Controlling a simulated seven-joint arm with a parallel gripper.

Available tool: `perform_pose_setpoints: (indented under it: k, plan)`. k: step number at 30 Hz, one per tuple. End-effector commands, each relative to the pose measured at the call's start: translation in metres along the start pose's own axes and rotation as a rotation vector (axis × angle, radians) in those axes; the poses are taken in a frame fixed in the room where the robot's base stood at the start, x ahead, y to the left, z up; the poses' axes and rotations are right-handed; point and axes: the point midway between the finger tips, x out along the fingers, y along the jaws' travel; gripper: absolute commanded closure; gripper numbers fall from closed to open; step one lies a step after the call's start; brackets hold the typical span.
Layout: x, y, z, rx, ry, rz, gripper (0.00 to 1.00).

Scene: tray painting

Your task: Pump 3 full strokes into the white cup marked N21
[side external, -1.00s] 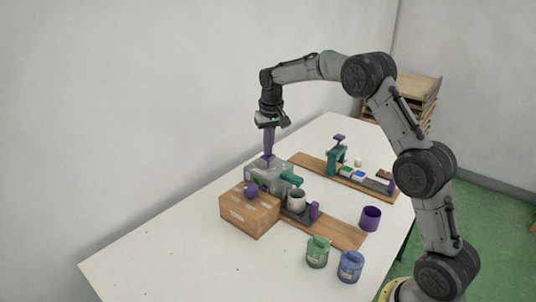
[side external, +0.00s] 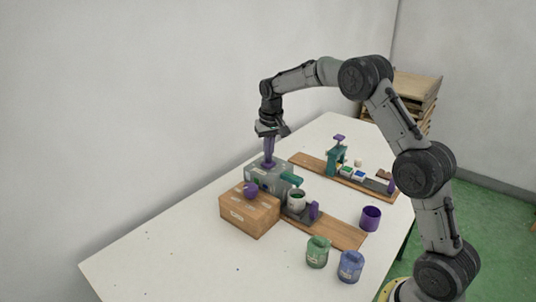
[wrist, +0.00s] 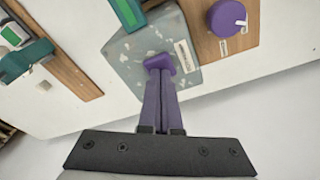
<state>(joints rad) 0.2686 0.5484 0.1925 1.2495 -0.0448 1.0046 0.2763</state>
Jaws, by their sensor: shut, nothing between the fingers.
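The grey pump body (side external: 266,178) stands on a wooden board, with a teal spout (side external: 292,179) pointing over the white cup (side external: 296,202). The cup stands upright on a dark pad below the spout; its marking is too small to read. The purple plunger head (side external: 269,163) is on top of the pump, close above the body. My gripper (side external: 269,158) is shut and empty, pointing down from above with its purple fingertips at the plunger head. The wrist view shows the shut fingers (wrist: 160,76) meeting the plunger head (wrist: 159,62); the cup is not visible there.
A brown box (side external: 250,212) with a purple knob stands against the pump's front. Green (side external: 318,252) and blue (side external: 350,266) jars and a purple cup (side external: 370,218) stand to the right. A second board with a teal stand (side external: 336,160) lies behind. The left table is clear.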

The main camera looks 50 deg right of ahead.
Motion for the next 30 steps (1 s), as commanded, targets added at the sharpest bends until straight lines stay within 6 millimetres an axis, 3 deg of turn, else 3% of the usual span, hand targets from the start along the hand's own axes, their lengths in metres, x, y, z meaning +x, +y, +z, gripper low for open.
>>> perform_pose_setpoints:
  k: [13, 30]
  plan:
    - [0.002, 0.000, 0.002, 0.000, -0.008, 0.002, 1.00]
    - [-0.024, 0.000, -0.003, 0.000, -0.006, 0.001, 1.00]
